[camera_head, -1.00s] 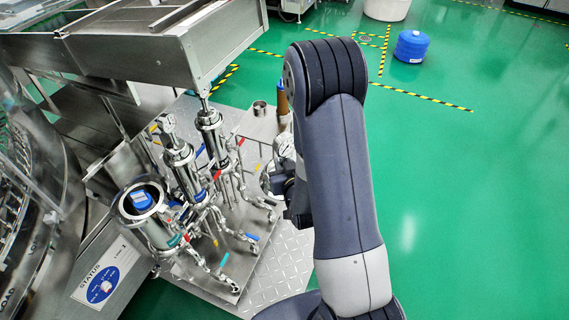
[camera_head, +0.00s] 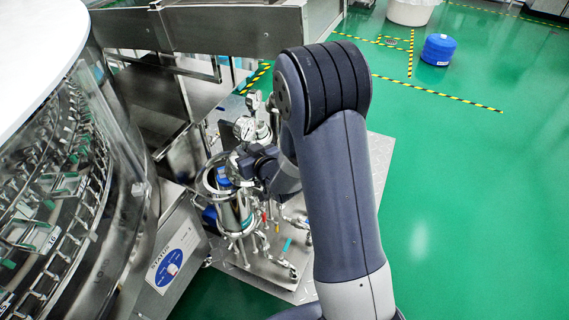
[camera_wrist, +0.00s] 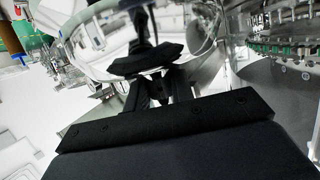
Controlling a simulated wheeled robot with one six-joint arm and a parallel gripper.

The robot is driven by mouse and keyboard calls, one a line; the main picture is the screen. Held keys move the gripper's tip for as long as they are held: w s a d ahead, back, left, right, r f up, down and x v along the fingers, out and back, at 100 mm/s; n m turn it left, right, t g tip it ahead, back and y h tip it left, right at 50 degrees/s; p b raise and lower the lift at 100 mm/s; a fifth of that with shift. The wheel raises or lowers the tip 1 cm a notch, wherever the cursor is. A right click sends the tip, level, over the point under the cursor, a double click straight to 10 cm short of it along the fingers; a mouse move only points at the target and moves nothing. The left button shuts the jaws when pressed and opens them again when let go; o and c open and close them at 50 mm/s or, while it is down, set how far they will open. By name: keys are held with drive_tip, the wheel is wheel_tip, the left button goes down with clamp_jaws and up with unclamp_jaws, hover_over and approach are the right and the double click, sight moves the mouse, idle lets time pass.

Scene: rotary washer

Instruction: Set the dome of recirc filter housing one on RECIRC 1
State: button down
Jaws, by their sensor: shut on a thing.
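My gripper (camera_head: 250,165) is seen partly edge-on in the head view, beside the nearest filter housing (camera_head: 238,215). In the wrist view the black jaws (camera_wrist: 148,64) are shut at a large shiny, curved piece, the dome (camera_wrist: 95,42), whose rim curves across the top. In the head view a bright ring (camera_head: 207,172) shows at the top of the nearest housing, with blue inside. I cannot tell whether this ring is the dome's rim or the housing's own, nor whether dome and housing touch. No RECIRC 1 label is readable.
Gauges (camera_head: 244,128) of the housings behind stand close to my gripper. The rotary washer (camera_head: 60,190) with its clear guard is at left, beside a STATUS sign (camera_head: 172,262). Coloured valve handles crowd the skid plate.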

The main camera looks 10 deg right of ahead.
drive_tip(key=r+n+g+y+b, duration=0.1)
drive_tip(key=n+y+b, duration=0.1)
drive_tip(key=b, duration=0.1)
hover_over(224, 167)
drive_tip(key=shift+f+b, duration=3.2)
drive_tip(key=shift+b, duration=0.05)
drive_tip(key=c, duration=1.1)
unclamp_jaws()
drive_tip(key=shift+y, duration=0.3)
drive_tip(key=shift+c, duration=0.2)
drive_tip(key=shift+f, duration=0.25)
drive_tip(key=v, duration=1.1)
drive_tip(key=shift+w+a+r+p, duration=0.1)
drive_tip(key=shift+r+p, duration=0.1)
drive_tip(key=shift+p, duration=0.2)
